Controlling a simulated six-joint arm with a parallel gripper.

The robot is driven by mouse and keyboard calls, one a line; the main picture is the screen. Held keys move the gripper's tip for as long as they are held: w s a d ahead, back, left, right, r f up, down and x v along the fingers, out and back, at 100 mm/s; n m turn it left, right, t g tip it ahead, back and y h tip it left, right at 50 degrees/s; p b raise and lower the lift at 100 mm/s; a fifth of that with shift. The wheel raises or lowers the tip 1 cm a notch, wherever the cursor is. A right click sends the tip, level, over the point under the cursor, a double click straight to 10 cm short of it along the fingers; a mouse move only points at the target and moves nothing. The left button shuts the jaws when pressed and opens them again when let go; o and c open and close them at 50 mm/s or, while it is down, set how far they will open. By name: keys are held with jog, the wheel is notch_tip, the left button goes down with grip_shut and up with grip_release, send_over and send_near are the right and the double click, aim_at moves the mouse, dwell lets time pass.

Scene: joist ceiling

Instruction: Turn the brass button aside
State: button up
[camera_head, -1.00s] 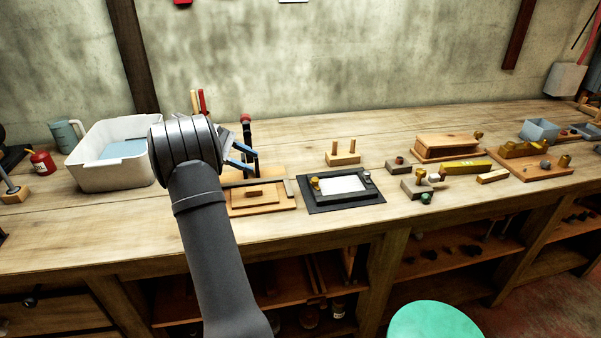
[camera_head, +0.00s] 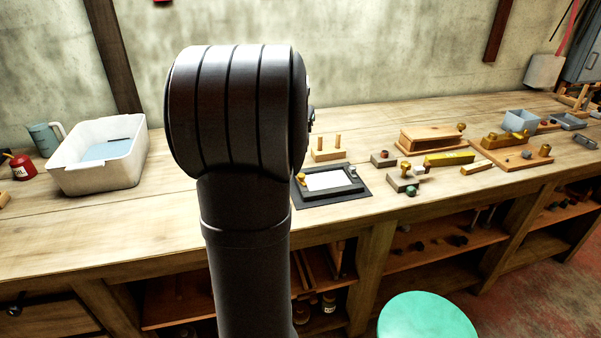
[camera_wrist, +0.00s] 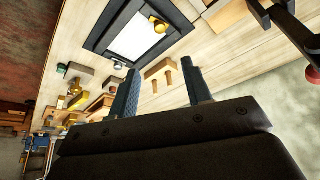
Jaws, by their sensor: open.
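The brass button (camera_head: 300,178) is a small gold knob at the left edge of a dark frame (camera_head: 330,199) with a white panel (camera_head: 328,181). A grey knob (camera_head: 353,171) is at the frame's right side. In the wrist view the brass button (camera_wrist: 160,25) shows near the top, beside the white panel (camera_wrist: 138,38). My gripper (camera_wrist: 160,67) is open and empty, apart from the frame and button. In the head view my own arm hides the gripper.
A wooden block with two pegs (camera_head: 328,154) stands behind the frame and shows between my fingers in the wrist view. Small blocks and knobs (camera_head: 403,184) lie right of the frame. A white tub (camera_head: 72,178) stands at left. Bench front left is clear.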

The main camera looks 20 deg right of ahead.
jog(key=x, duration=1.7)
jog(key=shift+s, duration=0.1)
grip_shut()
